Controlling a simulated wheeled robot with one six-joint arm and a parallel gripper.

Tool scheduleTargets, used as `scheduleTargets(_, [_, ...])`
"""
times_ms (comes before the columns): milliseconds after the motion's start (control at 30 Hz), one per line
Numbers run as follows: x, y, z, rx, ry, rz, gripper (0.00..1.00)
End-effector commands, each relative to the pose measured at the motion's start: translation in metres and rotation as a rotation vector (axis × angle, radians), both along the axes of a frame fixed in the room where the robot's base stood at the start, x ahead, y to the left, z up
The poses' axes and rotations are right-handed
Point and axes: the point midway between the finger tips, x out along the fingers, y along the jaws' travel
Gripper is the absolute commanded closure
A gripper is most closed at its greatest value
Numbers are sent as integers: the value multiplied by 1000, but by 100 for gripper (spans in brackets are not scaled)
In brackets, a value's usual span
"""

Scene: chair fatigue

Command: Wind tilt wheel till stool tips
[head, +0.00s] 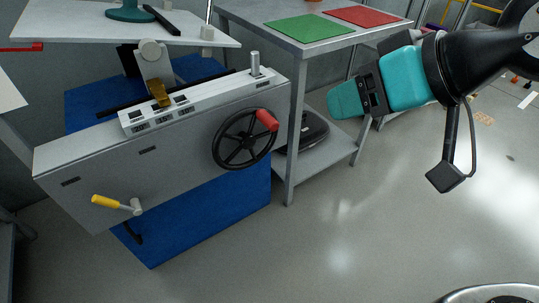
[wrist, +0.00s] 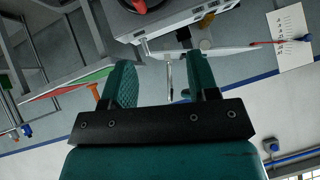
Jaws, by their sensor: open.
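A black spoked wheel (head: 245,140) with a red knob (head: 267,120) on its rim is mounted on the front of a grey machine (head: 100,165). Part of the wheel and its red knob also show at the top edge of the wrist view (wrist: 140,5). My gripper (head: 345,100) is at the right, in the air and well apart from the wheel. In the wrist view, its two teal fingers (wrist: 158,65) are spread with nothing held between them. A teal base (head: 130,11) stands on a white board above the machine; whether it belongs to the stool I cannot tell.
A yellow-handled lever (head: 117,204) sticks out of the machine's lower left front. A grey table (head: 275,22) with a green sheet (head: 310,28) and a red sheet (head: 361,16) stands behind, right of the machine. The floor (head: 330,235) in front is clear.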

Motion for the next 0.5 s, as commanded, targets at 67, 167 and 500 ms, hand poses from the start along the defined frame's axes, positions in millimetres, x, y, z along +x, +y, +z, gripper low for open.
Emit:
scheduleTargets(67, [9, 4, -49, 36, -70, -18, 46])
scheduleTargets(167, [21, 8, -77, 83, -163, -42, 46])
scheduleTargets(500, [46, 16, -162, 245, -473, -106, 46])
